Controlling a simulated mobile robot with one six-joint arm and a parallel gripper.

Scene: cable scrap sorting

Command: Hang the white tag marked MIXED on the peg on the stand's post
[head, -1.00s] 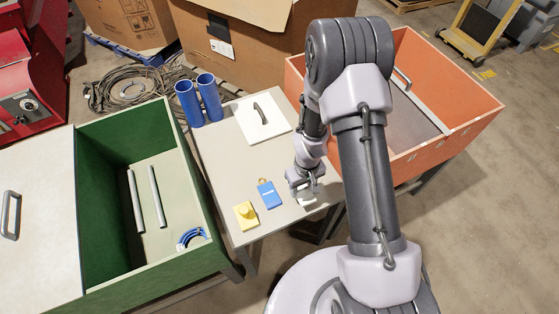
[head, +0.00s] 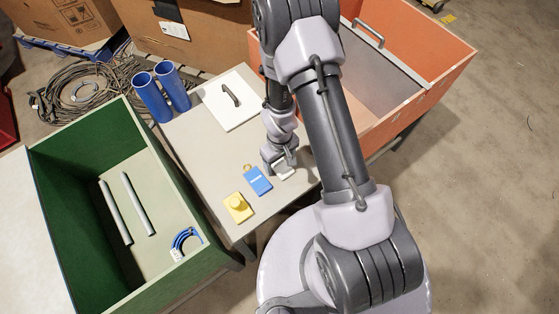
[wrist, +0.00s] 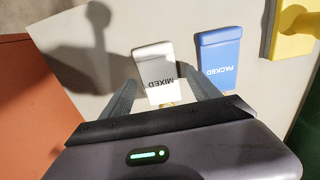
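The white tag (wrist: 155,68) marked MIXED lies flat on the grey table, its lettering upside down in the wrist view. In the head view the white tag (head: 285,174) is partly hidden by my gripper (head: 281,164). In the wrist view my gripper (wrist: 160,82) is open, with one finger on each side of the tag and gaps between. A blue tag (wrist: 219,57) marked PACKED lies beside it; the blue tag (head: 258,181) has a tan loop at its top in the head view.
A yellow block (head: 238,207) with a round knob sits near the blue tag. A green-walled bin (head: 90,137) stands left, an orange bin (head: 432,85) right.

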